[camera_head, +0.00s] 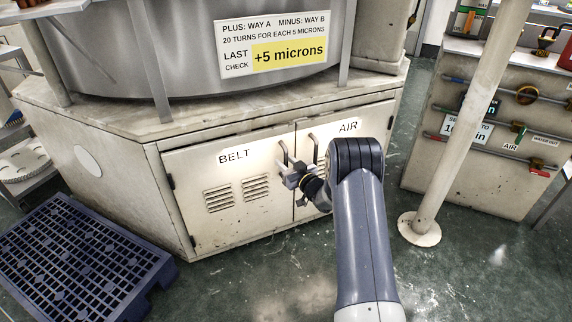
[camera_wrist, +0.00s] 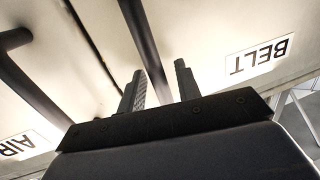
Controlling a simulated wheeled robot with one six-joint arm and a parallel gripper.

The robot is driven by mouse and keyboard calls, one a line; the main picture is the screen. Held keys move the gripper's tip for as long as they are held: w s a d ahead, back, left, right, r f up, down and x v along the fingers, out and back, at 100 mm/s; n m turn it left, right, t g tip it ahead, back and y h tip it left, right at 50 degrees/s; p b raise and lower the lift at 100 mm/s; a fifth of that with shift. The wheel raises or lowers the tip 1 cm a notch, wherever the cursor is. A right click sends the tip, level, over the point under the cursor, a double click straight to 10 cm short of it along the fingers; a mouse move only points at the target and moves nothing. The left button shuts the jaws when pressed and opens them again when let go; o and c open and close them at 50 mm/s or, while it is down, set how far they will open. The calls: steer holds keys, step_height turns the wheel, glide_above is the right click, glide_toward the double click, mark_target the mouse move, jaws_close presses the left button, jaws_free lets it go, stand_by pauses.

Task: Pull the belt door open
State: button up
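The cream belt door (camera_head: 228,197), marked BELT and fitted with louvred vents, is shut flush in the cabinet front. Its dark upright bar handle (camera_head: 283,153) is near the door's right edge. My gripper (camera_head: 290,177) is in front of this handle, partly hidden by my arm. In the wrist view, the picture is turned over and the BELT label (camera_wrist: 258,57) is upside down. There the belt handle (camera_wrist: 142,38) runs down between the two fingers of my gripper (camera_wrist: 160,85). The fingers are open, with a gap showing on each side of the bar.
The AIR door (camera_head: 357,122) adjoins on the right; its handle (camera_head: 314,148) is close to my gripper and also shows in the wrist view (camera_wrist: 25,75). A blue pallet (camera_head: 85,260) lies at left. A pale post (camera_head: 455,125) stands at right. Floor before the belt door is clear.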

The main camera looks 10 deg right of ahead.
steer(key=shift+c, duration=0.5)
jaws_close()
